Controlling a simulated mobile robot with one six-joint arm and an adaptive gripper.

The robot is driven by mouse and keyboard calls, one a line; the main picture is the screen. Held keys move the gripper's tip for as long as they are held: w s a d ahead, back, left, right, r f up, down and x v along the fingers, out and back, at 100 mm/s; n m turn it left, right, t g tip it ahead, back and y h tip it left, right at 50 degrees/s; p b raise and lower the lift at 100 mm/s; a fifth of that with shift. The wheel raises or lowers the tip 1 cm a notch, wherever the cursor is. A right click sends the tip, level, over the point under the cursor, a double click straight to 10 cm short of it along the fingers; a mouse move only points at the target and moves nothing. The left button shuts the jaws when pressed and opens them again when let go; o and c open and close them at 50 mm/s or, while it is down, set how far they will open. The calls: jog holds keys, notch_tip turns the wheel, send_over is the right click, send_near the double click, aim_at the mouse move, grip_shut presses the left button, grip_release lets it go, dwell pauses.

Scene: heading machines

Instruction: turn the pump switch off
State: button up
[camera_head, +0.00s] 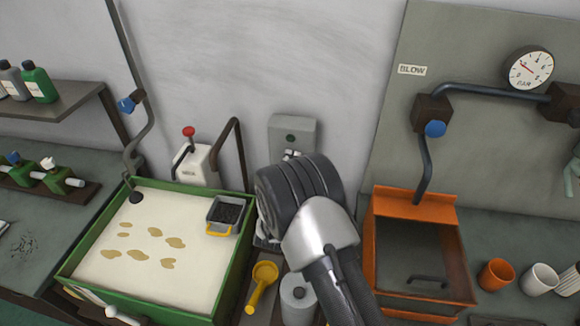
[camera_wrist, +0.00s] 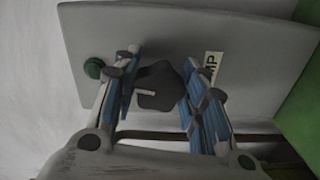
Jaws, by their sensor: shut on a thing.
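The pump switch is a dark lobed knob (camera_wrist: 160,82) with a white pointer line, on a grey panel (camera_wrist: 240,38). The pointer faces left in the wrist view, towards the side with a green button or lamp (camera_wrist: 94,68). A partly covered label ending in "MP" lies to the knob's right. My gripper (camera_wrist: 161,66) is shut on the knob, one blue-padded finger on each side. In the head view the grey switch box (camera_head: 292,130) stands against the wall, and my wrist hides its lower part and the knob.
A green-framed tray (camera_head: 105,222) of pale liquid with tan patches stands left of my arm, with a small dark basket (camera_head: 224,212) at its edge. A yellow scoop (camera_head: 261,284) lies beside it. An orange bin (camera_head: 414,209) is at right, under a pipe and gauge (camera_head: 530,69).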

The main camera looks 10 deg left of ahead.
jog(key=shift+a+r+n, duration=0.1)
jog(key=shift+r+n, duration=0.1)
jog(key=shift+n, duration=0.7)
jog(key=o, duration=1.1)
jog(key=shift+f, duration=0.15)
jog(key=s, duration=1.2)
jog(key=shift+d, duration=0.4)
